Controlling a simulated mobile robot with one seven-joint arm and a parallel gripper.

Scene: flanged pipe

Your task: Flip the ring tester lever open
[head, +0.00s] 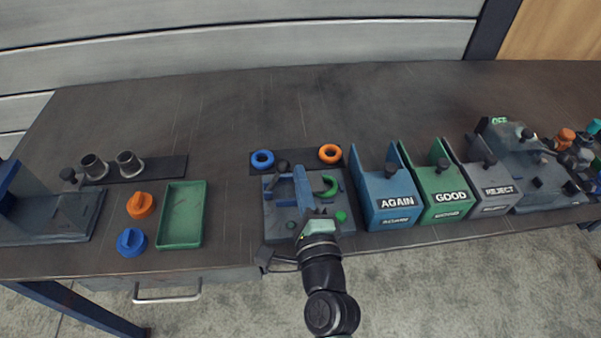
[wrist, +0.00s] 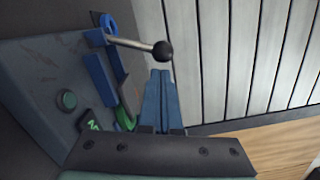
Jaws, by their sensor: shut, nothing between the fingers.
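The ring tester (head: 278,228) is a blue-grey block at the front middle of the table, with blue jaw parts, a green curved piece (head: 330,186) and a green button (head: 341,216). The button also shows in the wrist view (wrist: 68,100). Its lever, a metal rod with a black ball knob (wrist: 162,51), sticks out from a blue bracket in the wrist view; the knob (head: 282,166) is at the tester's back left in the head view. My gripper (wrist: 160,72) is shut and empty, its blue fingertips just short of the knob. In the head view my gripper (head: 299,168) is over the tester, right of the knob.
A blue ring (head: 262,159) and an orange ring (head: 330,153) lie on a black strip behind the tester. Bins marked AGAIN (head: 397,202), GOOD (head: 450,197) and REJECT (head: 497,190) stand to the right. A green tray (head: 181,216) lies left. The table behind is clear.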

